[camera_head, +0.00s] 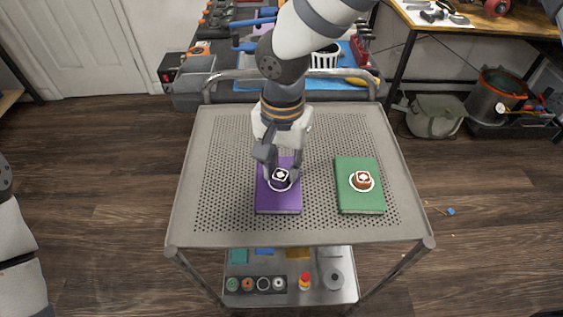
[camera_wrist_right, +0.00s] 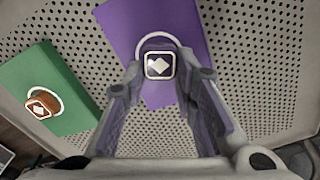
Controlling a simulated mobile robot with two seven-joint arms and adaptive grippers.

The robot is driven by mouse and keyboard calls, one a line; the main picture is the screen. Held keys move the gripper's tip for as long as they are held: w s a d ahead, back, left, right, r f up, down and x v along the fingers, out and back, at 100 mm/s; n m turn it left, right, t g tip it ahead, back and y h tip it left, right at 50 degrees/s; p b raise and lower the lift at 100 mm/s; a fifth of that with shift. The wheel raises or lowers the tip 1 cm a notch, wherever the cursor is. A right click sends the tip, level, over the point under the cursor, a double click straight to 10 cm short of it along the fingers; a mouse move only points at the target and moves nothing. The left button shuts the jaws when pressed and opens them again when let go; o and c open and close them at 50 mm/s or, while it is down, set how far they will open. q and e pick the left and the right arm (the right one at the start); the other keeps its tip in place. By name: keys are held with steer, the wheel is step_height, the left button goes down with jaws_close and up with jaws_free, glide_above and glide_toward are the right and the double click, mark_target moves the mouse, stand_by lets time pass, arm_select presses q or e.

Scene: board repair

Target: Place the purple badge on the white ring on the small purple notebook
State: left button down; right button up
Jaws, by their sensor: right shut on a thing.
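The purple badge (camera_head: 280,175) is dark with a white square mark and is held between the fingertips of my right gripper (camera_head: 281,170). In the right wrist view the badge (camera_wrist_right: 160,65) sits between the two fingers (camera_wrist_right: 161,76). The white ring (camera_head: 270,186) lies on the small purple notebook (camera_head: 278,205), and the badge appears over it. Whether the badge touches the notebook I cannot tell. In the wrist view the ring (camera_wrist_right: 158,36) shows as an arc beyond the badge, on the purple notebook (camera_wrist_right: 203,42). My left gripper is out of view.
A green notebook (camera_head: 360,204) with an orange-brown badge (camera_head: 362,180) on its own white ring lies to the right. Both notebooks rest on a perforated grey cart top (camera_head: 215,220), bare around them. A lower shelf (camera_head: 315,295) holds small parts. A cluttered bench stands behind.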

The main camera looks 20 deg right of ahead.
mark_target(283, 171)
steer(key=o, duration=0.7)
steer(key=shift+o, duration=0.2)
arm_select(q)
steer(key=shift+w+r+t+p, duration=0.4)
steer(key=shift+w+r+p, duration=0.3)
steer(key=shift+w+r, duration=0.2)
arm_select(e)
step_height(283, 171, up, 12)
steer(key=shift+r, duration=0.15)
